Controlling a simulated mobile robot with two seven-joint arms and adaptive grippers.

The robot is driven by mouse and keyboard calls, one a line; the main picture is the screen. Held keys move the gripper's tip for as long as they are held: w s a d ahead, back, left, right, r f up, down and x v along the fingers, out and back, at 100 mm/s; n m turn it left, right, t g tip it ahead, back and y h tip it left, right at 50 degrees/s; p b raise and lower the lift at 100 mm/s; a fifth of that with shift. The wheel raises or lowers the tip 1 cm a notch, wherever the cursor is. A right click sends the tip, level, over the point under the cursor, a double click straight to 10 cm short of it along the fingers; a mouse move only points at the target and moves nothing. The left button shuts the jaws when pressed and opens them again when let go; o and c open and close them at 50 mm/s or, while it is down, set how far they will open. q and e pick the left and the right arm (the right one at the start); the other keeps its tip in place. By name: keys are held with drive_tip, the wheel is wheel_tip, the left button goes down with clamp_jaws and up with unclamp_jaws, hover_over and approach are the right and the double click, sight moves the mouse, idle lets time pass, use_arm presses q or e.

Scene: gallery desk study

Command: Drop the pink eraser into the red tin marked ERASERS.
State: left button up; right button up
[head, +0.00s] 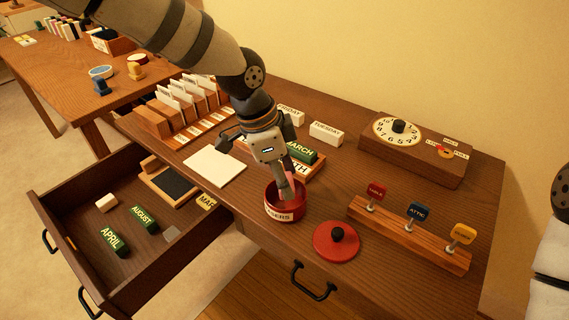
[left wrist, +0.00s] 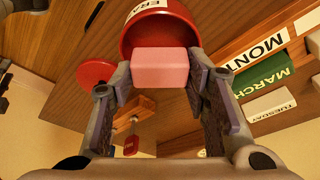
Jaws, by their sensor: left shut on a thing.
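The pink eraser (head: 289,183) is held between the fingertips of my left gripper (head: 285,184). In the left wrist view the pink eraser (left wrist: 160,68) sits as a pale block between the two fingers (left wrist: 160,85). The red tin (head: 271,197) marked ERASERS stands open on the desk directly under the gripper. In the left wrist view the tin's mouth (left wrist: 134,38) lies just beyond the eraser. The eraser is at the tin's opening; its exact depth against the rim is hard to tell.
The tin's red lid (head: 332,250) with a black knob lies in front right of it. A wooden rack of small signs (head: 400,232) stands at right. A clock box (head: 425,160) is behind. A month-block stand (head: 311,172) sits close behind the tin. An open drawer (head: 75,200) is at left.

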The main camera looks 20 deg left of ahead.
use_arm(q)
drive_tip(key=shift+f, duration=0.15)
drive_tip(key=o, duration=1.2)
wheel_tip(320, 180, up, 6)
drive_tip(key=shift+w+f+p, duration=0.1)
drive_tip(key=shift+f+p, duration=0.15)
drive_tip(key=shift+p, duration=0.3)
drive_tip(key=shift+r, duration=0.8)
use_arm(e)
drive_tip(key=shift+w+r+t, duration=0.4)
drive_tip(key=shift+w+r, duration=0.3)
drive_tip(key=shift+w, duration=0.05)
